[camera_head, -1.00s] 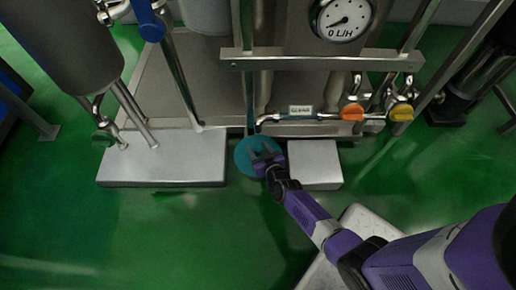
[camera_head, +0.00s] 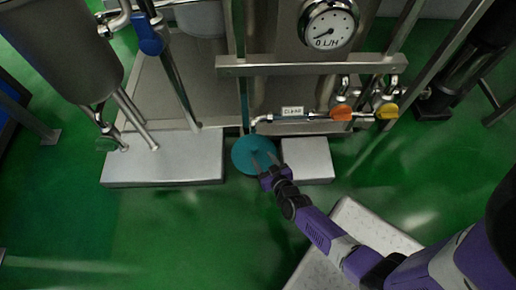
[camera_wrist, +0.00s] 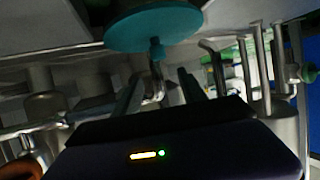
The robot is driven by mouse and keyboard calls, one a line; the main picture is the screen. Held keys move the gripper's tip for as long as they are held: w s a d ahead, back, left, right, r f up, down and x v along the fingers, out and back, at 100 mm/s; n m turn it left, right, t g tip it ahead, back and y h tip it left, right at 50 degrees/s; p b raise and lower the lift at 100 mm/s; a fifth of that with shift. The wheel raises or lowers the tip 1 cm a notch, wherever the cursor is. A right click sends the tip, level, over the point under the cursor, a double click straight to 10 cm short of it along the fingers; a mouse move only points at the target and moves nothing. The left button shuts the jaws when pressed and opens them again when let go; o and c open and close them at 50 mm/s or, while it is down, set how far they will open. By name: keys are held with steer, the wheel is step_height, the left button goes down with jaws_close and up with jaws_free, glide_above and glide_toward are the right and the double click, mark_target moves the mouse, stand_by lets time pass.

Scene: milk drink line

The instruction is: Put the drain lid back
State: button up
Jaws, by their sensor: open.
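The drain lid, a round teal disc (camera_head: 248,152), lies at floor level in the gap between two pale plinths. In the wrist view the lid (camera_wrist: 150,28) shows at the top, nearly edge-on, with a small teal knob (camera_wrist: 157,48) standing out from it. My gripper (camera_head: 265,162) is at the lid's lower right edge in the head view, with its two fingers spread. In the wrist view my gripper (camera_wrist: 160,77) points toward the knob, and nothing is held between the fingers. The drain opening is not visible, and I cannot tell whether the lid covers it.
A long pale plinth (camera_head: 165,160) is left of the lid and a shorter one (camera_head: 308,160) is right. A pipe with an orange valve handle (camera_head: 341,113) and a yellow one (camera_head: 387,110) runs just above. Green floor (camera_head: 190,235) is open in front.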

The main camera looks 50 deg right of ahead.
steer(key=s+a+r+n+t+y, duration=0.2)
steer(key=s+a+r+n+y, duration=0.1)
steer(key=s+a+r, duration=0.95)
steer(key=s+a+r+y, duration=0.1)
steer(key=s+r, duration=0.2)
steer(key=r, duration=0.5)
steer(key=s+a+r+n+y, duration=0.1)
steer(key=s+a+r, duration=0.1)
steer(key=r, duration=0.6)
steer(key=s+a+r+n+y, duration=0.1)
steer(key=s+r, duration=0.3)
steer(key=r, duration=0.4)
steer(key=shift+a+t+p, duration=0.25)
steer(key=shift+t+p, duration=0.05)
steer(key=shift+t, duration=0.1)
steer(key=shift+s+r, duration=0.1)
steer(key=shift+r, duration=0.05)
step_height(320, 180, up, 32)
steer(key=p, duration=3.2)
